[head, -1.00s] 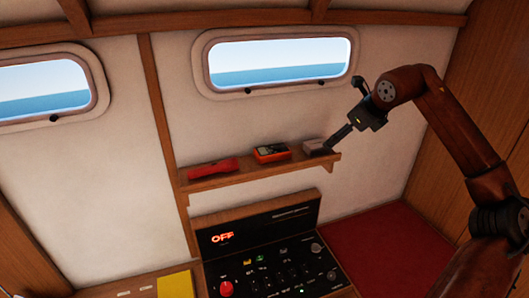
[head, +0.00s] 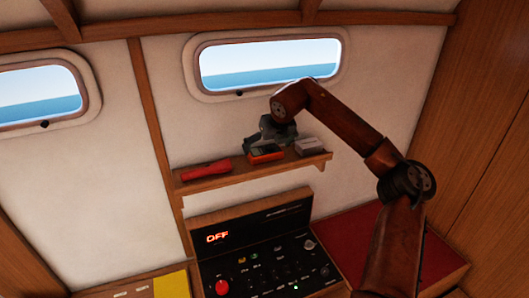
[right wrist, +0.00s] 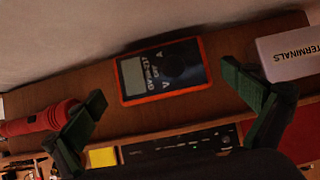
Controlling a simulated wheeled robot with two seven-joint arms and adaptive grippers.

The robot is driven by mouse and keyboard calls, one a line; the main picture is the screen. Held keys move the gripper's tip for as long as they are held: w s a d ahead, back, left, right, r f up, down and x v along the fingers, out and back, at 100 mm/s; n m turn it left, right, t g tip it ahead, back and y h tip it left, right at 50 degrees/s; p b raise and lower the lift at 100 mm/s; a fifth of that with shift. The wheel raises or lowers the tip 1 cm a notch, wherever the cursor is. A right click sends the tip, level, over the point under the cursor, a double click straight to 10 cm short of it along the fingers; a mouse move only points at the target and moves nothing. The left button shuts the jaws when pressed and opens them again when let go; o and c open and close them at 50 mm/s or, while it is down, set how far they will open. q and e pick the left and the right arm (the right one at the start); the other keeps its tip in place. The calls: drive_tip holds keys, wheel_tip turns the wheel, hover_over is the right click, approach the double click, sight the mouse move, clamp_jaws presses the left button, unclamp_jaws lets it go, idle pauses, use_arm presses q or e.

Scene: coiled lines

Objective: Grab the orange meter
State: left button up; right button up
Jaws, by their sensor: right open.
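The orange meter (head: 266,157) lies on the wooden wall shelf between a red flashlight and a pale box. In the right wrist view the meter (right wrist: 164,72) shows its orange rim, dark face and grey display. My right gripper (head: 268,145) is at the shelf by the meter and partly covers it in the head view. In the right wrist view my right gripper (right wrist: 170,92) is open, with one green-padded finger on each side of the meter and clear gaps between. Nothing is held. My left gripper is in neither view.
The red flashlight (head: 206,170) lies left of the meter, close to one finger in the wrist view. The pale box marked TERMINALS (right wrist: 290,52) is on the right. The shelf (head: 240,174) is narrow, above a black control panel (head: 262,250) reading OFF.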

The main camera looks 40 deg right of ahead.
drive_tip(key=shift+x, duration=1.3)
drive_tip(key=shift+c, duration=0.4)
drive_tip(key=shift+c, duration=0.8)
drive_tip(key=c, duration=1)
drive_tip(key=shift+r, duration=0.15)
